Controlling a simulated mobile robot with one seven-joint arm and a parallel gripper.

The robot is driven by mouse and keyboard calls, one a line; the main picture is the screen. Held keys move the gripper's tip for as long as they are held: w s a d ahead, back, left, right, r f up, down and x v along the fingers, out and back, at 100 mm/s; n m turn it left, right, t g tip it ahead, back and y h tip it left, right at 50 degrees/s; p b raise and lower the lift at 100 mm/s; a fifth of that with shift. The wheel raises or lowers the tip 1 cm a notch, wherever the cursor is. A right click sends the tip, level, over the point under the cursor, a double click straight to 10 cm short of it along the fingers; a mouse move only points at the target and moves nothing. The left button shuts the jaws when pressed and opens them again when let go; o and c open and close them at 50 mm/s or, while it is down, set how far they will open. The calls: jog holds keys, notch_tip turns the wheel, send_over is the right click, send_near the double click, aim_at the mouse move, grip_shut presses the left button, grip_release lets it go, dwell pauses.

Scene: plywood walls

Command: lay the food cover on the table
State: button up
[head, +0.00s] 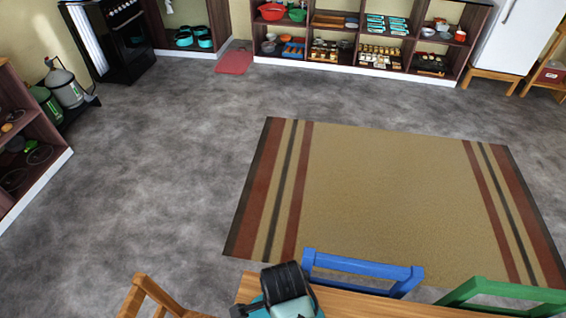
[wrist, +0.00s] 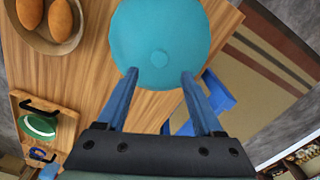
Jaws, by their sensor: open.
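A round teal cover with a small knob, which looks like the food cover (wrist: 150,28), is in the wrist view, seen from above. It lies over the wooden table (wrist: 85,75) close to the table's edge; I cannot tell what is under it. My gripper (wrist: 158,77) is open, its two blue fingers apart and reaching over the cover's near rim. The knob is just beyond the fingertips, between their lines. In the head view only a strip of the table (head: 370,306) shows at the bottom.
A wooden bowl (wrist: 75,46) with brown oval food and a wooden tray (wrist: 22,108) with a green-and-white item are left of the cover. A blue chair (head: 360,268) and a green chair (head: 500,291) stand at the table. Beyond are a striped rug and open floor.

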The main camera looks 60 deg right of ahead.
jog(key=w+d+r+n+t+h, duration=0.3)
jog(key=w+r+n+t, duration=0.5)
jog(key=w+r, duration=1.2)
jog(key=w+a+r+n+t+h, duration=0.1)
jog(key=w+a+r+n+t, duration=0.15)
jog(key=r, duration=0.55)
jog(key=w+a+r+n+t, duration=0.2)
jog(key=r+n+t, duration=0.1)
jog(key=r, duration=0.5)
jog(key=a+r+n+t+y, duration=0.1)
jog(key=a+r+n+t, duration=0.35)
jog(key=r, duration=0.65)
jog(key=a+r+n+t, duration=0.3)
jog(key=a+r, duration=0.2)
jog(key=r, duration=0.7)
jog(key=s+a+r+n+t+y, duration=0.1)
jog(key=s+a+r+n+t, duration=0.2)
jog(key=s+r, duration=0.2)
jog(key=s+a+r+n+t+y, duration=0.1)
jog(key=s+a+r+n+t, duration=0.2)
jog(key=s+r, duration=0.2)
notch_tip(320, 180, up, 3)
jog(key=shift+a+r+y, duration=0.1)
jog(key=shift+a+y, duration=0.2)
jog(key=shift+a, duration=0.05)
